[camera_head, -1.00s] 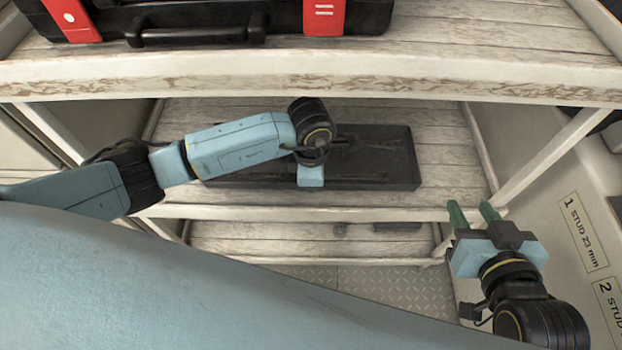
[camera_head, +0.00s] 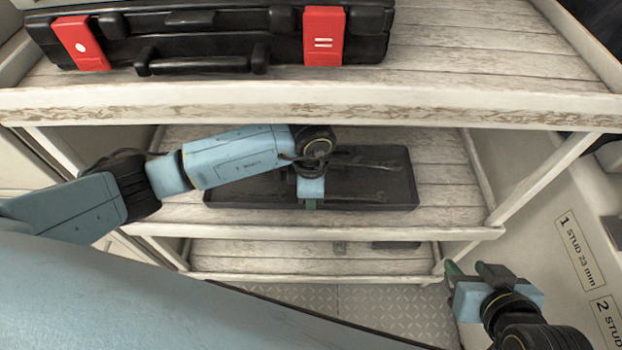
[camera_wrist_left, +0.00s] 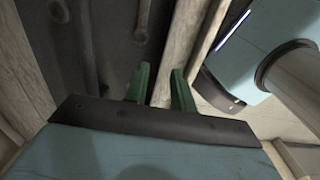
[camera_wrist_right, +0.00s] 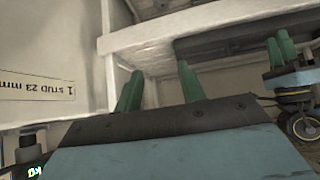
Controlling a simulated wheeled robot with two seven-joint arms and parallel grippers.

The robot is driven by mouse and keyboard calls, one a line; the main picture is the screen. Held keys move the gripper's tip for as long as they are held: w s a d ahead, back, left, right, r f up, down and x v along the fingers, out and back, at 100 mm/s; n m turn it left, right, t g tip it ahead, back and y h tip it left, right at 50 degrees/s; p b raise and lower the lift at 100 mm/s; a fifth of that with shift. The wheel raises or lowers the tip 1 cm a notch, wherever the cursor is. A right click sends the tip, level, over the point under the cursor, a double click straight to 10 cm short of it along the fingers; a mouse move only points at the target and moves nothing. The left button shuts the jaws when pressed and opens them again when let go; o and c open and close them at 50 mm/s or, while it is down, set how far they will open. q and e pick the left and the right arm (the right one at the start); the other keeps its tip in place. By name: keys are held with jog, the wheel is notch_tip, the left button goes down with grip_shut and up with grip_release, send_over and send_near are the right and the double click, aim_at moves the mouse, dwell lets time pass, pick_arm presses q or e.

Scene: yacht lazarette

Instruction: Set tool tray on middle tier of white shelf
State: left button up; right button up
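The black tool tray (camera_head: 395,195) lies flat on the middle tier (camera_head: 450,195) of the white shelf, with long dark tools in it. My left gripper (camera_head: 311,203) is at the tray's front edge, near the middle of its length. In the left wrist view its green fingers (camera_wrist_left: 160,88) stand apart with nothing gripped; the tray (camera_wrist_left: 105,35) is beside them. My right gripper (camera_head: 466,274) is low at the shelf's front right, clear of the tray. The right wrist view shows its fingers (camera_wrist_right: 158,88) apart and empty, with the tray's dark side (camera_wrist_right: 225,45) beyond.
A black case with red latches (camera_head: 200,40) sits on the top tier. The top tier's front edge (camera_head: 300,108) overhangs the tray. A lower tier (camera_head: 270,262) holds small dark items. A labelled wall panel (camera_head: 578,250) stands close at right. Bare boards flank the tray.

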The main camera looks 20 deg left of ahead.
pick_arm(q)
notch_tip(320, 180, up, 4)
jog(key=shift+f+p, duration=0.25)
jog(key=shift+p, duration=0.35)
jog(key=shift+r, duration=0.35)
pick_arm(e)
jog(key=s+d+f+g+h, duration=0.1)
jog(key=s+d+f+g, duration=0.1)
jog(key=s, duration=0.4)
jog(key=shift+s+d+f+g, duration=0.2)
jog(key=shift+d+f+g, duration=0.25)
jog(key=shift+g, duration=0.65)
pick_arm(q)
jog(key=shift+o, duration=0.3)
pick_arm(e)
jog(key=shift+a+f, duration=0.1)
